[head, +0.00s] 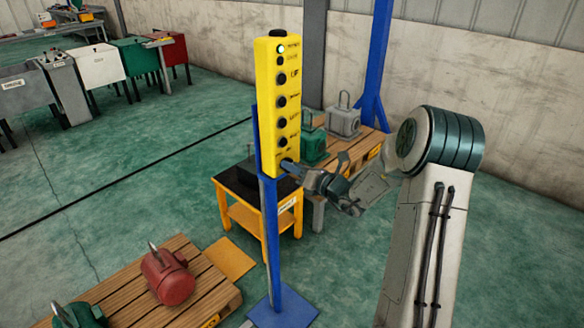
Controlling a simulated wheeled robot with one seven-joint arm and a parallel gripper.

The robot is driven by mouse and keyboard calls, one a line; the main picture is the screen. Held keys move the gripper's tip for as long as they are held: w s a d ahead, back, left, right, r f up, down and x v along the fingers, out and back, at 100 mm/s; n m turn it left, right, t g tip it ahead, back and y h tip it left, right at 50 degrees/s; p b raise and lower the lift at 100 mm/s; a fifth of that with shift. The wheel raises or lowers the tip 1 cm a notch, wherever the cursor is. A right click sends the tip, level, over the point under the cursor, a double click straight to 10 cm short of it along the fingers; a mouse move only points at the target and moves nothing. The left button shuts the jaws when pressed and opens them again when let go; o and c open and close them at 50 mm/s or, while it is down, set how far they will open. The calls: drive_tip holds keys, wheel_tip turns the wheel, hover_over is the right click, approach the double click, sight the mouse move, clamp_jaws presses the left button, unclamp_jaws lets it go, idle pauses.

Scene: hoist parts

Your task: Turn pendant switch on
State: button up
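The yellow pendant (279,147) stands upright on a blue post (271,235) in the middle of the head view. The lowest part of the pendant's face is partly hard to make out behind the tip.
A yellow table with a black top (240,187) stands behind the post. A pallet (205,283) with a red motor (168,276) lies at front left. Another pallet (365,150) carries green and grey units. Coloured bins (140,56) stand at back left. Green floor is clear at left.

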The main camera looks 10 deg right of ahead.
drive_tip(key=b+v, duration=0.2)
drive_tip(key=v, duration=1.2)
drive_tip(key=shift+w+r, duration=0.1)
